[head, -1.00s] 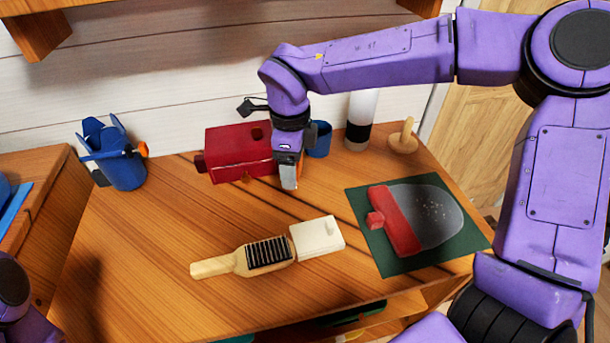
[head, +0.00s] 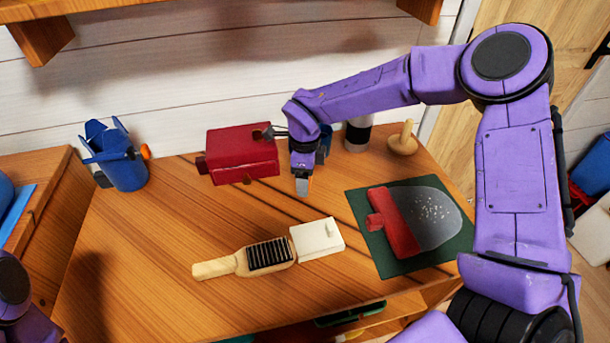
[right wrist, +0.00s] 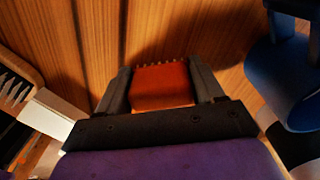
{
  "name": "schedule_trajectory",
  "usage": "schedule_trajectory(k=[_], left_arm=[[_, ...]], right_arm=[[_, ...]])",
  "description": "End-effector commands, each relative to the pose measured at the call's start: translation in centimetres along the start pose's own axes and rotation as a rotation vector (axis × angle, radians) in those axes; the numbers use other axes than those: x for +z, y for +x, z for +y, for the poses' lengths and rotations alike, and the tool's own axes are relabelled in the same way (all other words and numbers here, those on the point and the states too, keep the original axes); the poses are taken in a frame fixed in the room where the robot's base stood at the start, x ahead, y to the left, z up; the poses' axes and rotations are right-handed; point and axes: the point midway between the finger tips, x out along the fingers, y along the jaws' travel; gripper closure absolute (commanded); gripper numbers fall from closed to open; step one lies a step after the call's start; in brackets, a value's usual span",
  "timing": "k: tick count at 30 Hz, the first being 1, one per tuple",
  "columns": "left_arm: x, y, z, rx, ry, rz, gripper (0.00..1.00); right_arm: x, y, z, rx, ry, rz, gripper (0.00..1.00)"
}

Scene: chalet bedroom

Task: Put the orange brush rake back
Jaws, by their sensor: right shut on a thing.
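The orange brush rake (right wrist: 162,86) shows in the right wrist view as an orange block with a row of short teeth along its far edge. My right gripper (right wrist: 163,84) is shut on it, with one dark finger on each side. In the head view my right gripper (head: 303,188) points down over the table, just right of the red box, and hides most of the rake. Of my left arm only a small part shows at the lower left of the head view. The left gripper is out of view.
The table (head: 150,230) holds a red box (head: 240,155), blue holder (head: 122,168), blue cup (head: 326,143), wooden brush (head: 215,268), white block (head: 318,238), and red dustpan-like tool (head: 395,222) on a green mat (head: 372,240). A wooden peg stand (head: 403,142) is at the back right. The left-centre is clear.

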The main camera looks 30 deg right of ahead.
Motion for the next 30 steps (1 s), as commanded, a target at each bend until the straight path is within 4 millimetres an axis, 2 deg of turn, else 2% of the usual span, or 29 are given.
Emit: schedule_trajectory(k=[1,3,11,14,17,24,30], left_arm=[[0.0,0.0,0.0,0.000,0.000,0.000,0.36],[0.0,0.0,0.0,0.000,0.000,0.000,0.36],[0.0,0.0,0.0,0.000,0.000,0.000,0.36],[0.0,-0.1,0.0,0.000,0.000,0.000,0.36],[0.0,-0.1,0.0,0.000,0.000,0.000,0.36],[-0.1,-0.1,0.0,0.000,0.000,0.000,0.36],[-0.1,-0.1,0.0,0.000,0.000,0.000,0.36]], right_arm=[[0.0,0.1,0.0,0.001,0.000,0.000,0.26],[0.0,0.1,0.0,0.000,0.000,0.000,0.07],[0.0,0.0,0.0,0.000,0.000,0.000,0.07],[0.1,-0.8,-0.1,-0.002,-0.001,-0.002,0.07],[0.1,-2.7,-0.1,-0.003,0.001,-0.004,0.07],[0.1,-8.9,-0.1,-0.003,0.000,-0.003,0.07],[0.0,-11.9,0.0,-0.002,0.000,-0.001,0.07]])
